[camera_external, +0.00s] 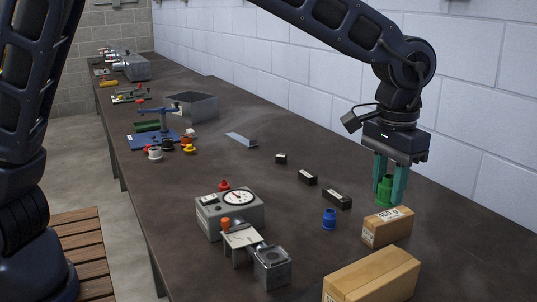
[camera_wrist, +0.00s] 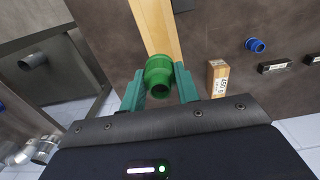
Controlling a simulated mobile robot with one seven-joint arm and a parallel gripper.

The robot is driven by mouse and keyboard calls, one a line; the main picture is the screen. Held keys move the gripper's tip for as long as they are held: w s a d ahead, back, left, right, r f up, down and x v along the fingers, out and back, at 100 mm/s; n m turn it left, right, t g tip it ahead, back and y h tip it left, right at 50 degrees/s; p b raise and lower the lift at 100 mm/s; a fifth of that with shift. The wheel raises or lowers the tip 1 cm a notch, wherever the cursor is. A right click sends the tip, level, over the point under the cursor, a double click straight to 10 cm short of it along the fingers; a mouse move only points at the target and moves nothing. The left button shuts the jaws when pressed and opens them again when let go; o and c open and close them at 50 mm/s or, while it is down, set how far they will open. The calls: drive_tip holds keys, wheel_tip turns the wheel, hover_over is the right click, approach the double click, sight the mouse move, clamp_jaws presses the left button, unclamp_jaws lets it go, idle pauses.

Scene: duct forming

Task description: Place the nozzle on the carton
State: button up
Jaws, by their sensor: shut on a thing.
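My gripper (camera_external: 390,190) is shut on a green nozzle (camera_external: 384,190), a short stepped cylinder with an open end. The wrist view also shows the nozzle (camera_wrist: 160,76) between the fingers. In the external view, a small brown carton (camera_external: 388,229) with a white label lies on the bench, just below the held nozzle in the picture. A larger carton (camera_external: 372,278) lies nearer the camera. In the wrist view the large carton (camera_wrist: 155,28) shows behind the nozzle, and the small carton (camera_wrist: 217,80) is to its right. The nozzle appears raised, apart from both cartons.
A blue cylindrical fitting (camera_external: 329,219) stands left of the small carton. Several black blocks (camera_external: 337,199) lie behind it. A grey gauge box (camera_external: 229,214) and a metal fixture (camera_external: 271,267) stand at front left. A block wall runs along the right side.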

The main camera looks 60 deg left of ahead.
sight(375, 269)
wheel_tip(375, 269, down, 15)
drive_tip(key=shift+r, duration=0.15)
idle(0.4)
drive_tip(key=o, duration=0.9)
drive_tip(key=shift+o, duration=0.2)
